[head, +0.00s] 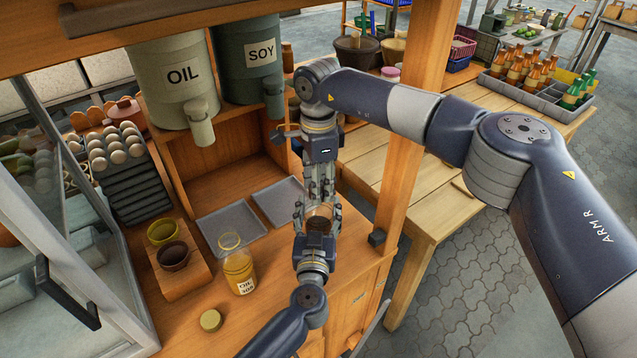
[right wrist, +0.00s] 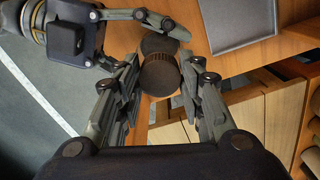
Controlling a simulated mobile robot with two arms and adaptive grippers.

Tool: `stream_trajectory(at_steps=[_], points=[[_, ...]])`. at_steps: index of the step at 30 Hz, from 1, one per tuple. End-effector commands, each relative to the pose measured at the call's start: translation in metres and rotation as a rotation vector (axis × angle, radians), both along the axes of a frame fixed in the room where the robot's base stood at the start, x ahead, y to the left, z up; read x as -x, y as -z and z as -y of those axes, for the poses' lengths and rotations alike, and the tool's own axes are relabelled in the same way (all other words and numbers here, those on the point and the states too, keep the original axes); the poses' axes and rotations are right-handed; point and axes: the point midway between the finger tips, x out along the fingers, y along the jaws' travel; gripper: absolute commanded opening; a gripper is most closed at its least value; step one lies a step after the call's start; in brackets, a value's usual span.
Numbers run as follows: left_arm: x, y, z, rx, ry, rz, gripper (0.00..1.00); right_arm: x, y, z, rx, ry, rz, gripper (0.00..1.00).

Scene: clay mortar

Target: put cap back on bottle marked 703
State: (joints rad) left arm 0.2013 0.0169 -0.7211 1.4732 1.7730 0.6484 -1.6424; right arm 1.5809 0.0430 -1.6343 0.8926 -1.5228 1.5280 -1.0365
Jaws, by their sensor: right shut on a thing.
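A clear bottle (head: 238,268) of yellow liquid stands upright and uncapped on the wooden counter; its label reads OIL above a number too small to read surely. A round olive-yellow cap (head: 210,321) lies on the counter in front of it, apart from both grippers. My right gripper (head: 321,197) points down and is shut on a dark brown round thing (right wrist: 160,77), right of the bottle. My left gripper (head: 317,222) comes up from below, its fingers around the same spot; it shows at upper left in the right wrist view (right wrist: 128,38). Whether it grips is unclear.
Two small bowls (head: 173,255) sit on a wooden block left of the bottle. Grey trays (head: 228,222) lie behind it. OIL (head: 180,85) and SOY (head: 250,60) dispensers hang above. A wooden post (head: 412,120) stands right of my grippers.

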Motion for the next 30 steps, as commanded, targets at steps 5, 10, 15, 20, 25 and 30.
stream_trajectory(at_steps=[5, 10, 15, 20, 25, 30], points=[[0.0000, 0.0004, -0.0003, 0.000, -0.001, -0.001, 0.00, 0.0001, 0.0004, -0.0002, 0.000, 0.281, 0.000, 0.07], [0.0000, 0.0004, -0.0002, 0.000, -0.001, -0.001, 0.00, 0.0000, 0.0005, -0.0002, 0.000, 0.552, 0.000, 0.07], [0.0000, 0.0004, -0.0002, 0.000, 0.000, -0.001, 0.00, -0.0002, 0.0007, -0.0003, 0.001, 0.825, 0.000, 0.07], [0.0001, 0.0005, -0.0002, 0.000, 0.000, -0.001, 0.00, -0.0004, 0.0009, -0.0002, 0.001, 1.081, -0.001, 0.07], [0.0001, 0.0005, -0.0001, 0.000, 0.000, -0.001, 0.00, -0.0005, 0.0010, -0.0003, 0.000, 1.354, 0.000, 0.07], [0.0002, 0.0005, 0.0000, -0.001, 0.000, -0.001, 0.00, -0.0008, 0.0011, -0.0002, 0.000, 1.615, 0.000, 0.07]])
